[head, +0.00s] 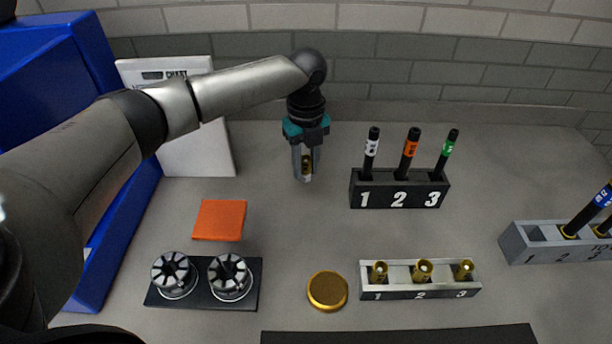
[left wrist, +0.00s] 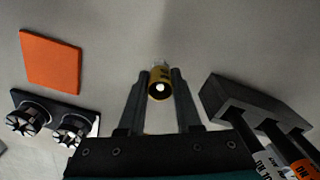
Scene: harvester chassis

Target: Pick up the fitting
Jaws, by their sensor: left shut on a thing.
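My left gripper (head: 306,165) reaches in from the left and points down over the back middle of the table. Its two fingers are shut on a small brass-coloured fitting (head: 307,168). In the left wrist view the fitting (left wrist: 160,84) sits between the fingertips of the left gripper (left wrist: 160,90), with its round end and bright centre facing the camera. I cannot tell how far the fitting is above the table. My right gripper is in neither view.
The black numbered rack (head: 400,194) with three capped tools stands right of the gripper. In front are an orange square (head: 219,220), a black two-cup holder (head: 205,300), a gold disc (head: 327,290) and a rack of brass fittings (head: 420,293). A grey rack (head: 540,245) is far right.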

